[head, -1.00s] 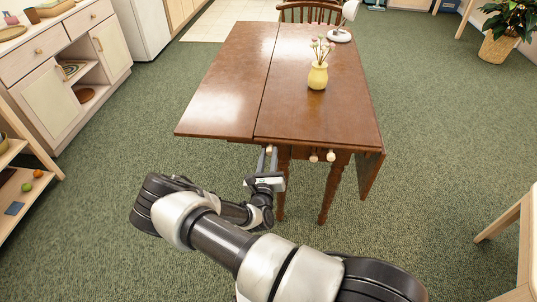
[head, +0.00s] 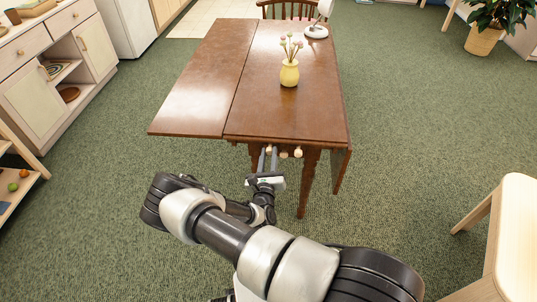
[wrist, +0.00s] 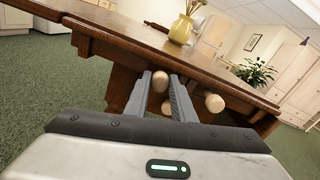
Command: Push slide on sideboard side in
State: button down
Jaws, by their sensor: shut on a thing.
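The brown drop-leaf table (head: 285,118) stands ahead of me. Its leaf on the sideboard side (head: 190,90) is raised, and the opposite leaf (head: 341,170) hangs down. Pale round knobs show under its near edge. My gripper (head: 268,150) is under this edge, its fingers shut on the leftmost knob, that of the sideboard-side slide (head: 268,148). Two other knobs (head: 283,154) (head: 298,152) sit close to its right. The slide's bar is hidden under the tabletop.
The pale sideboard (head: 55,70) stands at the left. A yellow vase with flowers (head: 289,74) and a white lamp (head: 317,31) stand on the table. A turned table leg (head: 308,185) is right of my gripper. A pale stool (head: 510,235) is at the right.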

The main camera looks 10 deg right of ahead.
jog(key=shift+s+d, duration=0.15)
jog(key=shift+d, duration=0.15)
jog(key=c, duration=1.5)
grip_release()
jog(key=shift+a, duration=0.1)
jog(key=p+v, duration=0.1)
jog(key=v, duration=1.6)
jog(key=shift+s, duration=0.15)
jog(key=shift+r, duration=0.1)
